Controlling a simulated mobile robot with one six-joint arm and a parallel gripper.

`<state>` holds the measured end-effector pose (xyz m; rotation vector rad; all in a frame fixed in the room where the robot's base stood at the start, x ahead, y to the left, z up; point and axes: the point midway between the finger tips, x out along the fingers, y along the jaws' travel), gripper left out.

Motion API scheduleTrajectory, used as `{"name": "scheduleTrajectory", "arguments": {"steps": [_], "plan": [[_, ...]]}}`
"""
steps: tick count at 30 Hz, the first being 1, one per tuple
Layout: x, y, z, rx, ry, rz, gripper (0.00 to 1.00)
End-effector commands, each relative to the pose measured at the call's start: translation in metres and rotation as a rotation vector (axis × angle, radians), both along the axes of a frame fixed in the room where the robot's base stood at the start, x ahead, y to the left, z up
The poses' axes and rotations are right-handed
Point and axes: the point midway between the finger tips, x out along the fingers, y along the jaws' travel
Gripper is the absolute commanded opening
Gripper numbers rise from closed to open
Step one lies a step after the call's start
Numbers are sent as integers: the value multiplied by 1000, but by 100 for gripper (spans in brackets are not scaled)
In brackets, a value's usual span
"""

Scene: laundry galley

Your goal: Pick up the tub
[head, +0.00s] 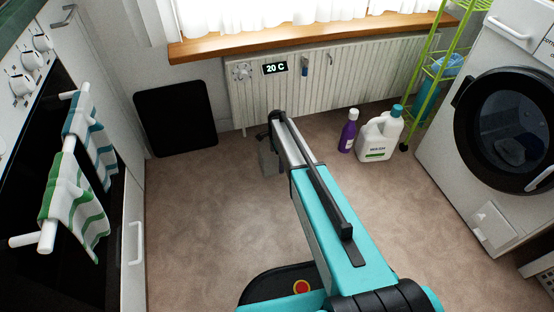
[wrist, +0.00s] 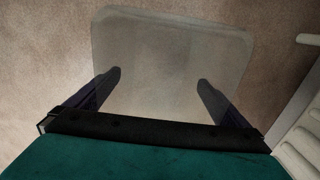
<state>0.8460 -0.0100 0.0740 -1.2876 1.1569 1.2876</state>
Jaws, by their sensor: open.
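A pale, see-through grey shape with rounded corners, which looks like the tub (wrist: 172,50), lies below my gripper in the wrist view. My gripper (wrist: 159,83) is open, with its two dark fingers apart over this shape. The shape reaches out past both fingertips to the sides. Whether the fingers touch it cannot be told. In the head view my gripper (head: 268,155) is at the far end of my arm, low in front of the radiator. No tub can be made out clearly there, and my arm covers part of that floor.
A white radiator (head: 330,88) stands behind my gripper. A purple bottle (head: 348,133) and a white jug (head: 376,138) stand to the right, near a green rack (head: 430,75) and a washing machine (head: 480,130). A black panel (head: 176,118) leans at left. The left floor is clear.

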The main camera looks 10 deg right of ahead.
Motion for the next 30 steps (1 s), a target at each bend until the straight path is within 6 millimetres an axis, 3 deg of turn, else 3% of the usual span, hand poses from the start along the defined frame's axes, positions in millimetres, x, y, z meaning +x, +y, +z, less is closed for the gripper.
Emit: {"name": "scheduleTrajectory", "arguments": {"steps": [3, 10, 11, 22, 30], "plan": [[0, 0, 0, 0, 0, 0, 100], [0, 0, 0, 0, 0, 0, 61], [0, 0, 0, 0, 0, 0, 60], [0, 0, 5, 0, -1, 0, 60], [0, 0, 27, 0, -1, 0, 60]]}}
